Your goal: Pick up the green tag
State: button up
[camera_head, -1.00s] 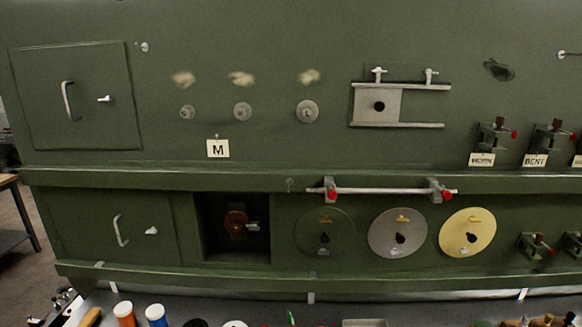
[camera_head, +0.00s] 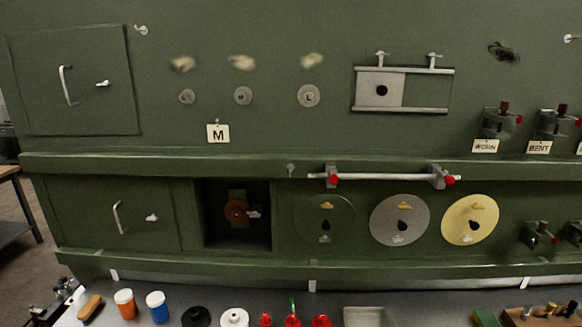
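A small upright green piece (camera_head: 291,304) shows at the bottom of the head view, among small red objects on the bench. It may be the green tag, but it is too small to tell. A flat green item (camera_head: 486,318) lies at the bottom right edge, partly cut off; I cannot tell what it is. My gripper is not in view.
A grey bench (camera_head: 395,295) runs below the green fuselage panel (camera_head: 260,30). On it stand a brush (camera_head: 90,307), an orange jar (camera_head: 125,304), a blue jar (camera_head: 157,307), black and white round pieces, a grey tray (camera_head: 366,316) and a wooden block (camera_head: 535,316).

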aim_at(291, 307)
jog(key=i+j+z, duration=0.15)
jog(key=j, duration=0.2)
jog(key=i+j+z, duration=0.1)
jog(key=j, duration=0.3)
jog(key=i+j+z, duration=0.15)
jog(key=j, duration=0.25)
jog(key=i+j+z, duration=0.15)
jog(key=j, duration=0.25)
jog(key=i+j+z, duration=0.1)
jog(key=j, duration=0.3)
jog(key=i, duration=0.1)
